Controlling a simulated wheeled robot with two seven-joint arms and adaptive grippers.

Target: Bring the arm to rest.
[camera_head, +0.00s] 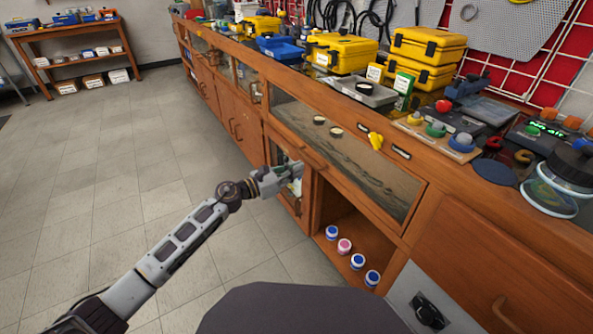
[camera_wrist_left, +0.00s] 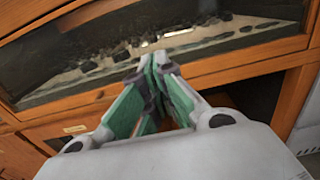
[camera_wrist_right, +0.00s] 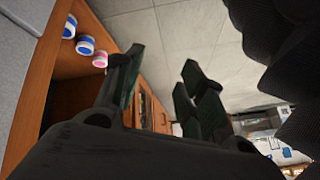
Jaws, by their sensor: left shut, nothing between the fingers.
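My left arm (camera_head: 180,243) reaches in from the lower left in the head view, stretched toward the wooden cabinet front. My left gripper (camera_head: 294,178) is beside the glass-fronted panel and the open compartment's left edge. In the left wrist view its green-lined fingers (camera_wrist_left: 153,65) meet at the tips with nothing between them. Whether it touches the cabinet I cannot tell. My right gripper (camera_wrist_right: 162,62) shows only in the right wrist view. Its fingers stand apart and empty, low beside the cabinet front, with floor behind.
The open compartment (camera_head: 334,203) holds several small jars (camera_head: 345,246) with blue or pink lids. Yellow cases (camera_head: 345,52) and tools crowd the counter above. A glass-fronted display (camera_head: 340,150) runs beneath it. A shelf (camera_head: 75,50) stands far left. The tiled floor (camera_head: 110,180) is clear.

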